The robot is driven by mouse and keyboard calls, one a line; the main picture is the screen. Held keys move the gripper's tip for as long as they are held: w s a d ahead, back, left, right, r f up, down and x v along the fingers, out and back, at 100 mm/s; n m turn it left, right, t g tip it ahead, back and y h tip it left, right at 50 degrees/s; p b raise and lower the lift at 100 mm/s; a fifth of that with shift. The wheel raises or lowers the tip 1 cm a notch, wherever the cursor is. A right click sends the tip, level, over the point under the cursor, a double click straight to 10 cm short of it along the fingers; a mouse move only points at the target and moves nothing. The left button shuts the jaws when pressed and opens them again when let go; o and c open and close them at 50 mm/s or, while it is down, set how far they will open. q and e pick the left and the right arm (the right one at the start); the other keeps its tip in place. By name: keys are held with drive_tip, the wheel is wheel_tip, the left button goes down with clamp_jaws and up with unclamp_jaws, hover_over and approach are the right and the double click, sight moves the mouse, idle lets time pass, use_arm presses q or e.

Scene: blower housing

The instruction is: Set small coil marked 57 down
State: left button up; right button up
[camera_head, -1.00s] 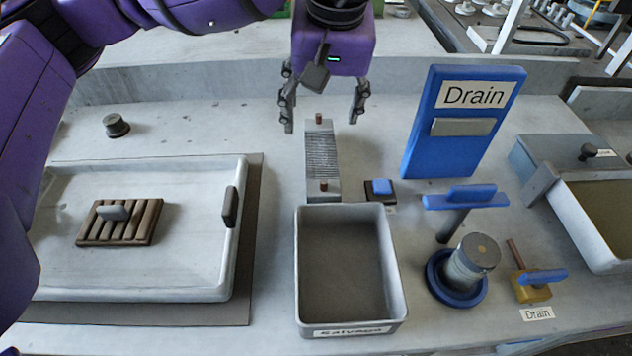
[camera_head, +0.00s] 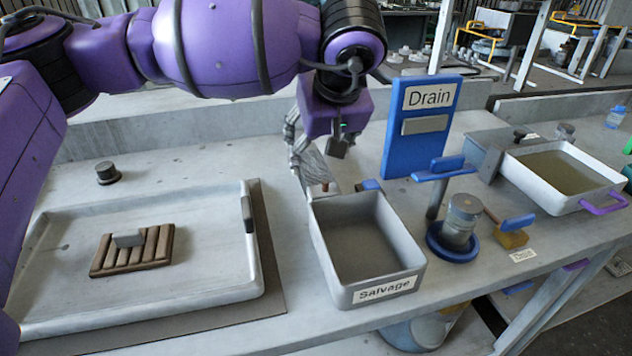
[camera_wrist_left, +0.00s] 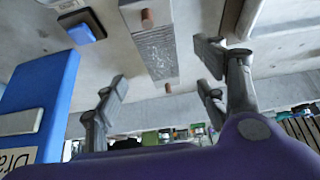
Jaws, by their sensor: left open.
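A grey finned block with a copper stub at each end, likely the small coil (camera_head: 313,166), lies on the bench just behind the Salvage bin. I cannot read a 57 on it. My left gripper (camera_head: 318,158) is above and behind it, partly hiding it in the head view. In the left wrist view the left gripper (camera_wrist_left: 165,85) has its fingers spread wide, with the coil (camera_wrist_left: 152,50) seen between and beyond them. The fingers do not appear to grip it. My right gripper is not in view.
The grey Salvage bin (camera_head: 413,258) is empty. A white tray (camera_head: 60,312) with a slatted brown rack (camera_head: 133,250) stands left. A blue Drain sign (camera_head: 436,156), a blue-based cylinder (camera_head: 462,218) and a white basin (camera_head: 519,174) stand right. A small dark knob (camera_head: 107,173) sits behind the tray.

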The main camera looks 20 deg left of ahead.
sight(314, 166)
use_arm(q)
drive_tip(key=x, duration=0.7)
drive_tip(key=shift+w+a+f, duration=0.15)
drive_tip(key=shift+w+f, duration=0.1)
drive_tip(key=shift+c, duration=0.2)
clamp_jaws()
drive_tip(key=shift+r, duration=0.1)
